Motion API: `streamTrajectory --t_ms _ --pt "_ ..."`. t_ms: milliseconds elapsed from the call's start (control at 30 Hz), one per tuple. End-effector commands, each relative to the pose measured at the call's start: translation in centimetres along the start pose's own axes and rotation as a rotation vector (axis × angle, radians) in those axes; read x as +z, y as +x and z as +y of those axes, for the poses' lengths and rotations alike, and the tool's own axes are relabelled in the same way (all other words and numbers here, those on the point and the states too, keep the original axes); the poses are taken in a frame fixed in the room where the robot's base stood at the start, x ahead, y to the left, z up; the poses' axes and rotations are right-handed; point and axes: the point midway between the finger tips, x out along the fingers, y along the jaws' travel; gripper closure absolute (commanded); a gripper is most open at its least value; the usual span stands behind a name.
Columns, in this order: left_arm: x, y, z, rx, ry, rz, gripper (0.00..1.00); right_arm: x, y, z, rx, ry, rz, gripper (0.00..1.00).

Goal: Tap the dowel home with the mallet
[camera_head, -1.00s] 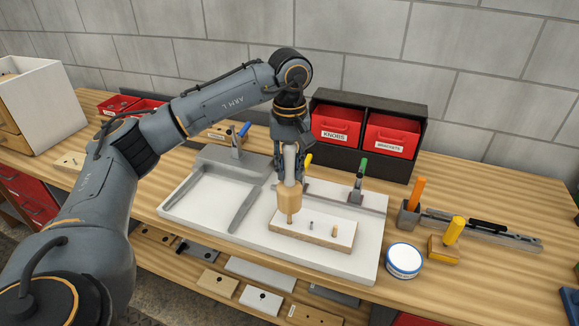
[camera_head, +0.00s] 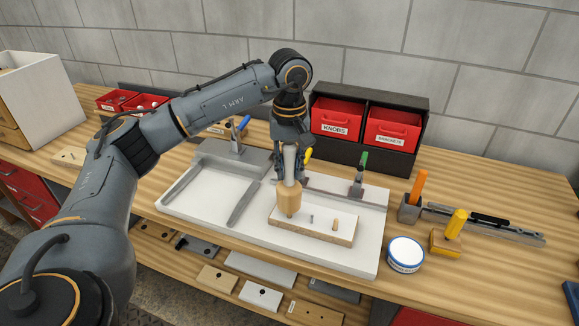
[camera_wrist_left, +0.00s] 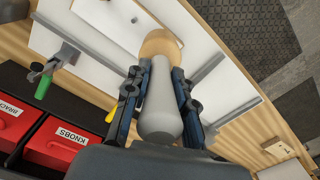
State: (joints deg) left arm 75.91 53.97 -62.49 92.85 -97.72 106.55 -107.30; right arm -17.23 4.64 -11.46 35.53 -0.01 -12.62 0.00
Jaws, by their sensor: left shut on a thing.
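My left gripper (camera_head: 289,178) is shut on the grey handle of the mallet (camera_head: 289,197), which hangs upright with its light wooden head downward. In the left wrist view the handle of the mallet (camera_wrist_left: 160,105) lies between the two fingers, with the head beyond them. The head is over the left end of a pale board (camera_head: 318,233). A short wooden dowel (camera_head: 290,215) shows just under the head; I cannot tell whether they touch. A small grey pin (camera_head: 311,219) and another short wooden peg (camera_head: 335,224) stand in the board. My right gripper is not in view.
The board lies on a white tray (camera_head: 365,258) with grey rails and clamps. Red bins labelled KNOBS (camera_head: 336,124) and BRACKETS (camera_head: 391,133) stand behind. A round white tin (camera_head: 405,252), a holder with an orange handle (camera_head: 410,208) and a yellow-handled block (camera_head: 446,240) are at right.

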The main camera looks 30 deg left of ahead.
Motion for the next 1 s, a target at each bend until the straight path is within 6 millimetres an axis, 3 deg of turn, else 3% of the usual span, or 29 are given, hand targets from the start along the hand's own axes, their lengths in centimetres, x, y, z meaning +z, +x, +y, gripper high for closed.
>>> streamTrajectory --t_ms 100,367,667,1000 --pt "0.0 -1.4 0.1 0.003 0.000 0.002 1.00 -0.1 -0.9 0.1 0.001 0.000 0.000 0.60" --pt "-0.1 -1.3 0.1 0.004 0.000 0.003 1.00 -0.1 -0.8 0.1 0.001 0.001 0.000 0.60" --pt "-0.1 1.4 0.1 0.005 0.000 0.003 1.00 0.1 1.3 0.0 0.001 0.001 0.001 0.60" --pt "0.0 1.4 0.0 0.002 0.000 0.001 1.00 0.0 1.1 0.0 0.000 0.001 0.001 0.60"
